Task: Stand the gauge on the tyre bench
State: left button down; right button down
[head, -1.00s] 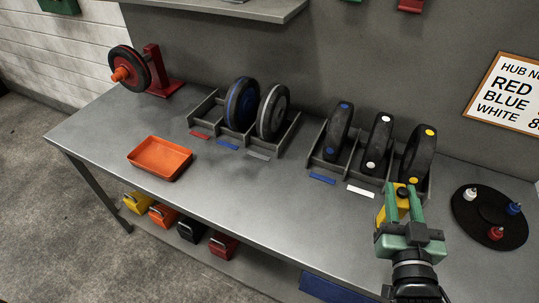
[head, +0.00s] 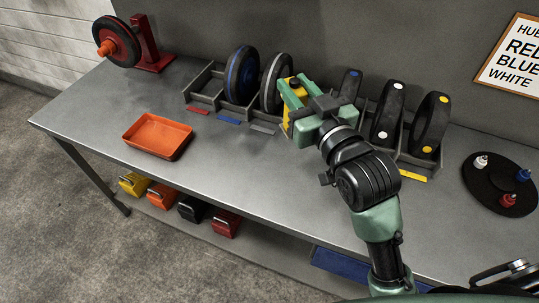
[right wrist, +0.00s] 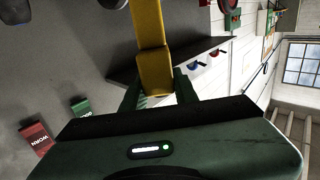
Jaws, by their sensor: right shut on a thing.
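My right gripper (head: 290,98) is green and shut on the yellow gauge (head: 286,122), which has a dark top. In the head view the gauge is over the middle of the tyre bench (head: 240,172), beside the grey-rimmed wheel. I cannot tell whether its foot touches the bench. In the right wrist view the yellow gauge (right wrist: 151,50) stands out between the two green fingers. My left gripper is not clearly in view.
An orange tray (head: 157,136) lies on the bench at left, near a red stand with a wheel (head: 117,42). Racks hold wheels (head: 241,75) and tyres (head: 429,122). A black turntable (head: 492,193) with small bottles is at right. The bench front is clear.

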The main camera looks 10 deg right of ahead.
notch_tip(320, 180, down, 19)
jog(key=b, duration=0.1)
dwell(0.3)
jog(key=shift+d, duration=0.1)
jog(key=shift+f, duration=0.2)
jog(key=c, duration=1.1)
grip_release()
jog(key=shift+s, duration=0.1)
